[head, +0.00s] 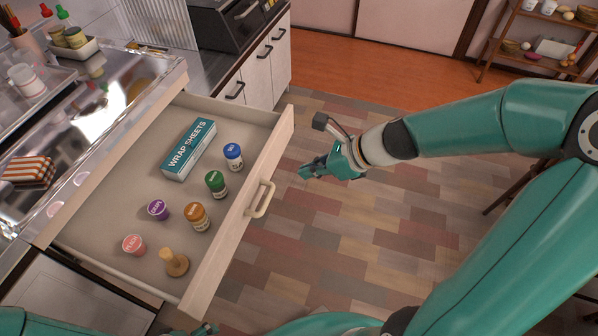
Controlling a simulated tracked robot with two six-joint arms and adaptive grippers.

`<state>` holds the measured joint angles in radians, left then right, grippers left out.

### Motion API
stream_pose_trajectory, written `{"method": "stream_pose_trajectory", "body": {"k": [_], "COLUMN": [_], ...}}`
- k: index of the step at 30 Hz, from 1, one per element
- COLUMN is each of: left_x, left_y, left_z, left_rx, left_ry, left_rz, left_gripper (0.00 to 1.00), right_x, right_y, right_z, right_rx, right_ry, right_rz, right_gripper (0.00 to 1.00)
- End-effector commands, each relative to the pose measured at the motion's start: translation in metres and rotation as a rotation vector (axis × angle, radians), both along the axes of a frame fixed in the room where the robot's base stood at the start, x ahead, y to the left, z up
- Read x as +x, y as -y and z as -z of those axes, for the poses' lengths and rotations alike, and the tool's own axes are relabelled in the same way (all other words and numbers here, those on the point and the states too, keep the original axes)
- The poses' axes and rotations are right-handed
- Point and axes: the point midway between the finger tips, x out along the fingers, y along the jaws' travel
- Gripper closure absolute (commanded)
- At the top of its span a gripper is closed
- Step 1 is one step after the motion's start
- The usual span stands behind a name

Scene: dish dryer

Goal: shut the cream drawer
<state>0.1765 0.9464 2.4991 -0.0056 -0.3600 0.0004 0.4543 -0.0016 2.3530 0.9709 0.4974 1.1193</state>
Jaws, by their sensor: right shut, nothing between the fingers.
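The cream drawer (232,237) is pulled far out from under the counter, with its front panel facing right. Its cream bar handle (262,199) is on the outer face of that panel. My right gripper (303,173) is shut and empty, to the right of the drawer front and apart from it, above and right of the handle in the picture. A small dark tip of what looks like my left gripper (206,329) shows at the bottom edge; most of it is cut off, so its jaws cannot be judged.
Inside the drawer are a wrap sheets box (189,149), several capped jars and a wooden knob-like tool (174,262). A metal sink (75,115) is at left. White cabinets (259,75) stand behind the drawer. The tiled floor right of the drawer is clear; a shelf (540,45) stands far right.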

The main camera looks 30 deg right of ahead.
Motion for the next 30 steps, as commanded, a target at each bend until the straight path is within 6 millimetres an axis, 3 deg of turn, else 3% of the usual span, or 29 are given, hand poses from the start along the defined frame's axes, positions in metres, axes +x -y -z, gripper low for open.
{"method": "stream_pose_trajectory", "body": {"k": [12, 19, 30], "left_x": [0.0, 0.0, 0.0], "left_y": [0.0, 0.0, 0.0], "left_z": [0.046, 0.038, 0.038], "left_rx": [0.0, 0.0, 0.0], "left_ry": [0.0, 0.0, 0.0], "left_rz": [0.0, 0.0, 0.0], "left_gripper": [0.06, 0.06, 0.06], "right_x": [0.048, 0.073, 0.079], "right_y": [-0.041, -0.059, -0.064], "right_z": [0.065, 0.058, 0.058], "right_rx": [-0.002, -0.004, -0.004], "right_ry": [-0.002, -0.001, -0.001], "right_rz": [-0.016, -0.013, -0.012], "right_gripper": [1.0, 1.0, 1.0]}}
